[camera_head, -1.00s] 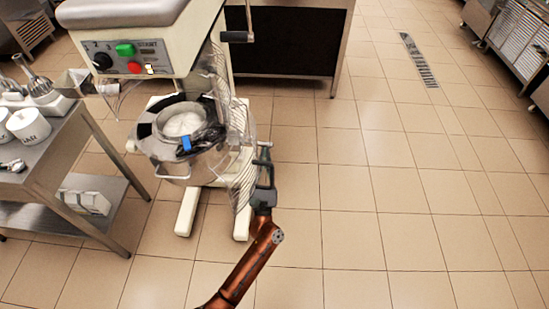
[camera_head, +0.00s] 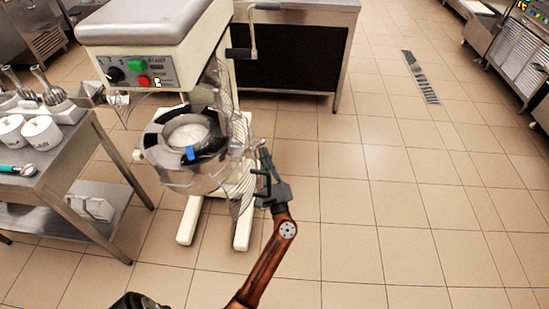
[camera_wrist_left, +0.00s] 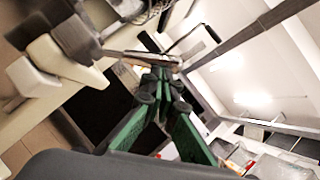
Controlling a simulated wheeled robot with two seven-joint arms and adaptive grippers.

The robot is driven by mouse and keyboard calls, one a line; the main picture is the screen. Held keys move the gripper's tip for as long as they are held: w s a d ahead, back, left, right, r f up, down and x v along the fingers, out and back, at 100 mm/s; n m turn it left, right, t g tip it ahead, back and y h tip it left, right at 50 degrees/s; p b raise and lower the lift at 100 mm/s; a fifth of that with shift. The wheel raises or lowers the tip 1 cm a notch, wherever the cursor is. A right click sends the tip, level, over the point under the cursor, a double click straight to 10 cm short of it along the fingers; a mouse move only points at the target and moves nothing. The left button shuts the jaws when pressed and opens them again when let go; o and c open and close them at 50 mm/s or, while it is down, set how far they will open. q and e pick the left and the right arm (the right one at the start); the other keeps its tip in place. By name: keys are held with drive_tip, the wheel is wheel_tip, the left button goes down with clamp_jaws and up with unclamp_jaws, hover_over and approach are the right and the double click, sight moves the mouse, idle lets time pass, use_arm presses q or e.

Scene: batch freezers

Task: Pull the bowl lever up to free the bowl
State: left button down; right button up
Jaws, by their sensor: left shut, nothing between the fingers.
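The mixer's bowl (camera_head: 172,176) sits low in the machine behind a clear guard, with a black ring and a blue tab on top. A bent lever (camera_head: 252,32) with black grips stands at the machine's right side, above the bowl; I cannot tell if it is the bowl lever. My left gripper (camera_head: 263,160) is shut and empty, right of the bowl and guard and well below that lever. In the left wrist view the green fingers (camera_wrist_left: 158,84) meet at the tips, near a thin bar. A black-gripped lever (camera_wrist_left: 192,38) shows beyond them. My right gripper is out of view.
A steel table (camera_head: 62,170) with white containers (camera_head: 40,133) stands at the left. The mixer's pale feet (camera_head: 242,232) reach forward on the tiles. A steel counter (camera_head: 330,50) stands behind. The floor to the right is clear, with a drain grate (camera_head: 420,78).

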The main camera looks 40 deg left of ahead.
use_arm(q)
drive_tip(key=shift+r, duration=0.15)
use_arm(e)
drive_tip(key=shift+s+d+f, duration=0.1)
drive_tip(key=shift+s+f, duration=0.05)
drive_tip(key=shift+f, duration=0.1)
use_arm(q)
drive_tip(key=v, duration=0.7)
drive_tip(key=shift+d, duration=0.25)
drive_tip(key=shift+s+m, duration=0.1)
drive_tip(key=shift+m, duration=0.2)
